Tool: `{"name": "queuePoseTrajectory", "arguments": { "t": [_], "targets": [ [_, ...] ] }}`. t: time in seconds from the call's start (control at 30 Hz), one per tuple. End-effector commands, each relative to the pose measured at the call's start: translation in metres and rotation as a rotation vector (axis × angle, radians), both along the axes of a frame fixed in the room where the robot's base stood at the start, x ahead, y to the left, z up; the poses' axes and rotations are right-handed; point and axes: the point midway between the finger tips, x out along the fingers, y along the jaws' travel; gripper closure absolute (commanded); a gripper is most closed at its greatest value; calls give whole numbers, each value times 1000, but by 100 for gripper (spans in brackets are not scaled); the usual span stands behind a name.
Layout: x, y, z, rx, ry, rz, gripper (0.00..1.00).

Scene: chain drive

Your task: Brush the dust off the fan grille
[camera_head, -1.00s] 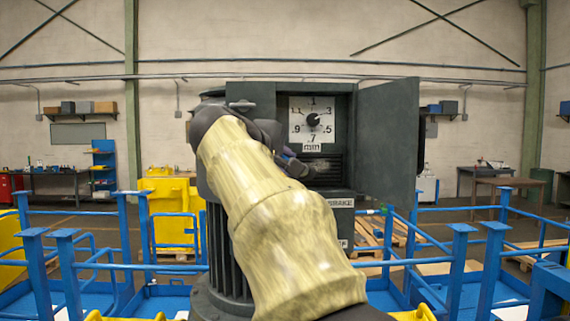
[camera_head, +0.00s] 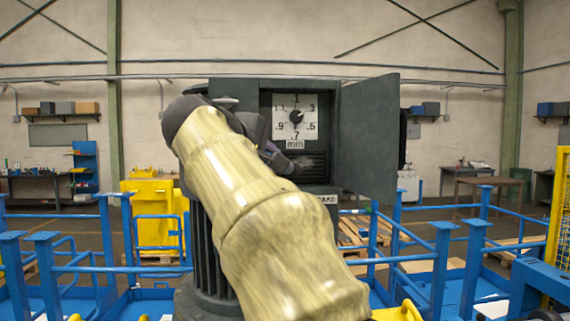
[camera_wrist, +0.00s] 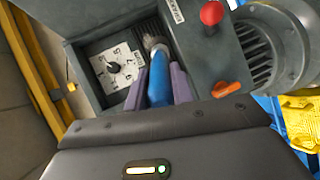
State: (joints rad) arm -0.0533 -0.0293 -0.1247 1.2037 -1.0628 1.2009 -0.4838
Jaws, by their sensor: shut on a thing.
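A brush with a blue handle (camera_wrist: 159,80) and pale bristles (camera_wrist: 152,42) is held between the purple fingers of my gripper (camera_wrist: 161,84). No dust can be made out clearly.
The cabinet door (camera_head: 367,140) stands open at the right. In the wrist view a red knob (camera_wrist: 212,13) and an orange lever (camera_wrist: 230,90) are close by on the right. Blue railings (camera_head: 440,265) stand around the machine.

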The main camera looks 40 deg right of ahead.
Motion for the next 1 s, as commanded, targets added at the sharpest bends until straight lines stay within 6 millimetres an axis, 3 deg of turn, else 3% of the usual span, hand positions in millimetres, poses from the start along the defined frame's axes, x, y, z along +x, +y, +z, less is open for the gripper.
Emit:
{"name": "queuePoseTrajectory", "arguments": {
  "t": [1.0],
  "targets": [
    [64, -39, 1, -1, 0, 0, 99]
  ]
}}
